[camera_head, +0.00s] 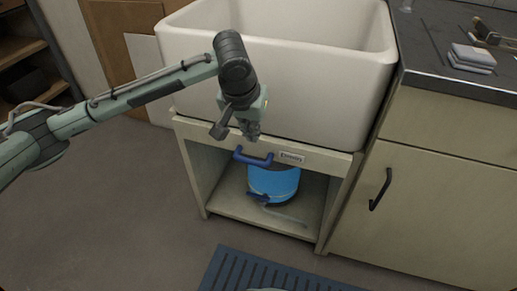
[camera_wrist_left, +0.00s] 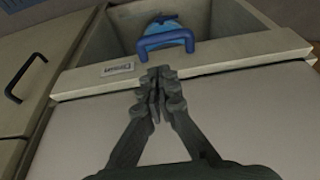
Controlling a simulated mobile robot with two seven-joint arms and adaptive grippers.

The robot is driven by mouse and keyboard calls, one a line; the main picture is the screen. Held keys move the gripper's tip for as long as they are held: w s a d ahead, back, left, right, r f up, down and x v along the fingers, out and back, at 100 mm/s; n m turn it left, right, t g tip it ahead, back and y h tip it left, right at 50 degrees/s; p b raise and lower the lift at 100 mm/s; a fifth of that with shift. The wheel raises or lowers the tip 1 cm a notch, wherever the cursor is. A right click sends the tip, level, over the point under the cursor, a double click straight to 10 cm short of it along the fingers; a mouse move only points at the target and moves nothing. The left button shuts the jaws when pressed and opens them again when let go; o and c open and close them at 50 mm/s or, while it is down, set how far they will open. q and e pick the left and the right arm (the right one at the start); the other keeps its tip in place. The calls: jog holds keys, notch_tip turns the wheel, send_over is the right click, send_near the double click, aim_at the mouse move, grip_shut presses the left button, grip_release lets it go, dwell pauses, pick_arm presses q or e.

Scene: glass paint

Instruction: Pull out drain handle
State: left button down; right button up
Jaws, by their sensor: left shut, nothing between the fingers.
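The blue drain handle (camera_head: 253,158) sticks out from the front rail of the cabinet under the white sink. In the left wrist view the handle (camera_wrist_left: 166,40) is a blue loop beyond my fingertips, beside a small label. My left gripper (camera_head: 252,134) is in front of the sink, just above the handle and apart from it. In the left wrist view my left gripper (camera_wrist_left: 156,74) has its fingers closed together with nothing between them. My right gripper is in neither view.
A large white sink (camera_head: 285,75) rests on the open cabinet. A blue bucket (camera_head: 273,183) stands on its shelf. A closed cabinet with a black handle (camera_head: 380,189) adjoins it on the right. A dark blue slatted mat (camera_head: 262,272) lies on the floor in front.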

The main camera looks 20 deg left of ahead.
aim_at(257, 151)
pick_arm(q)
jog(key=b+x, duration=0.1)
jog(key=x, duration=0.8)
jog(key=shift+w+f, duration=0.2)
jog(key=shift+f, duration=0.25)
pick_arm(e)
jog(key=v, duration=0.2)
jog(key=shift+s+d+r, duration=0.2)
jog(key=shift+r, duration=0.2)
